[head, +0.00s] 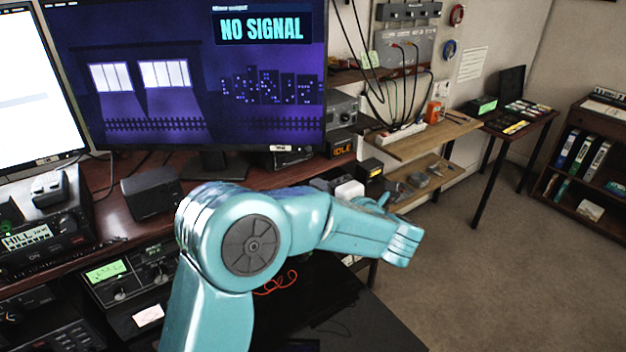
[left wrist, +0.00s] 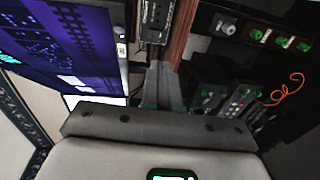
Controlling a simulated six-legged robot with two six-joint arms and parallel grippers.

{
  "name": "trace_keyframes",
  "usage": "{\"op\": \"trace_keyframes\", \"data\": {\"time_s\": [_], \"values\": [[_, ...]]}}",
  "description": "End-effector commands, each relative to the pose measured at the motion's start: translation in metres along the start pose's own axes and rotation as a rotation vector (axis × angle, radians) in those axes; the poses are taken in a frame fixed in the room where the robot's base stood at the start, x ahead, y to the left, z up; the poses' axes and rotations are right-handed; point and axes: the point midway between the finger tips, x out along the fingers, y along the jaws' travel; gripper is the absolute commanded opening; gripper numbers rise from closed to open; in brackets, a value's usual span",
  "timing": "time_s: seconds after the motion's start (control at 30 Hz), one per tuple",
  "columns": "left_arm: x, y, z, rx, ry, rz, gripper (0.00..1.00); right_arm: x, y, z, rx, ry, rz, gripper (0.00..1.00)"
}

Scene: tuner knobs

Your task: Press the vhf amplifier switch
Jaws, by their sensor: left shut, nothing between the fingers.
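No label reading vhf amplifier is legible, so I cannot tell which switch it is. A radio unit with a green-lit meter and knobs (head: 125,275) stands at the lower left in the head view. In the left wrist view, a dark panel with green knobs (left wrist: 262,34) is at the upper right, and a small grey device (left wrist: 156,20) is at the top centre. My left gripper (left wrist: 163,72) is shut and empty, its fingers pointing up in that view beside the reddish wood edge. In the head view, my teal left arm crosses the middle and hides part of the desk. My right gripper is not seen.
A large monitor (head: 185,75) reading "NO SIGNAL" stands behind my arm. Another radio (head: 40,235) sits on the desk at the left. A red cable (head: 277,283) lies low by my arm. Wooden shelves (head: 425,135) are beyond; the floor (head: 480,270) at the right is clear.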

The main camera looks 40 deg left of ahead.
Motion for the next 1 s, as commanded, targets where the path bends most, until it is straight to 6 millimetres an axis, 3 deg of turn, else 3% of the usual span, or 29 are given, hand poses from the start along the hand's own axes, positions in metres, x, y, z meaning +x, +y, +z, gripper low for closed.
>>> {"op": "trace_keyframes", "data": {"time_s": [0.3, 0.5, 0.7, 1.0], "values": [[0.069, 0.003, 0.000, 0.002, 0.002, -0.001, 0.00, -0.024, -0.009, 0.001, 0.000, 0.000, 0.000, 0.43], [0.102, 0.003, 0.001, 0.002, -0.001, 0.000, 0.00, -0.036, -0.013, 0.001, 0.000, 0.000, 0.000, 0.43], [0.118, 0.001, 0.002, 0.002, -0.003, 0.000, 0.00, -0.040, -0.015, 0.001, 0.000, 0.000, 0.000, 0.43], [0.120, 0.000, 0.002, 0.001, -0.003, 0.000, 0.00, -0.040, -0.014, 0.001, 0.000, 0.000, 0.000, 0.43]]}}
